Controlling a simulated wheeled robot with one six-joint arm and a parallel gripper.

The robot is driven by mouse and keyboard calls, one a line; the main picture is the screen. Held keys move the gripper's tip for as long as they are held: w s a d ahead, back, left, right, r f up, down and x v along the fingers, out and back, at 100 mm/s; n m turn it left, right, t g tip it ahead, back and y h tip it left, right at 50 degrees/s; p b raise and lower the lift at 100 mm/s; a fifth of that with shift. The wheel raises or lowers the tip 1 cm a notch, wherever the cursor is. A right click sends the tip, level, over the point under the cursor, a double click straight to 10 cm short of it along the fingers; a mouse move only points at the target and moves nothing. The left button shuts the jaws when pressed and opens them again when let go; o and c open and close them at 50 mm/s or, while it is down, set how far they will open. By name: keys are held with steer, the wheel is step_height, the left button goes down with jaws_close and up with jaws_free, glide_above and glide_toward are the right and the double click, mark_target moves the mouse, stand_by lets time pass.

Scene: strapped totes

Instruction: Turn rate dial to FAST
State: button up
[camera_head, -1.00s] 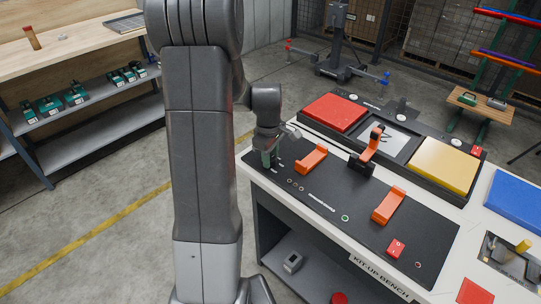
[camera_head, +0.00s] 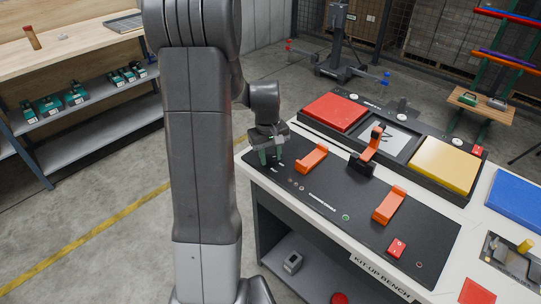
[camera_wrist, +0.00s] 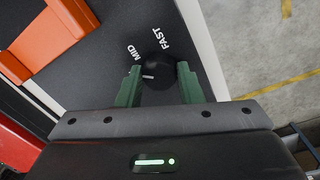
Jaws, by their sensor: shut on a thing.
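The rate dial (camera_wrist: 157,67) is a round black knob with a short white mark, on the dark panel in the wrist view. The mark sits on the knob's lower left side, pointing roughly left, not squarely at either visible label. The MID label (camera_wrist: 134,52) is up and left of the knob; the FAST label (camera_wrist: 160,39) is just above it. My gripper (camera_wrist: 158,82) has its green fingers on either side of the dial, shut on it. In the head view my gripper (camera_head: 268,158) is at the panel's far left end, hiding the dial.
An orange handle (camera_head: 312,158) stands close right of my gripper, also in the wrist view (camera_wrist: 50,42). An upright orange lever (camera_head: 372,142) and another orange handle (camera_head: 389,205) are farther along. The bench edge is close beside the dial.

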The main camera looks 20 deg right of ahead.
mark_target(269, 156)
steer(key=m, duration=0.4)
steer(key=shift+m, duration=0.3)
steer(key=m, duration=0.3)
steer(key=shift+w+m, duration=0.1)
steer(key=shift+m, duration=0.3)
steer(key=m, duration=0.4)
steer(key=shift+g, duration=0.3)
steer(key=shift+d+m, duration=0.1)
steer(key=shift+m, duration=1.7)
steer(key=shift+m+y, duration=0.3)
steer(key=shift+r, duration=0.1)
steer(key=o, duration=1)
steer(key=shift+c, duration=0.2)
step_height(269, 156, up, 14)
steer(key=shift+w, duration=0.4)
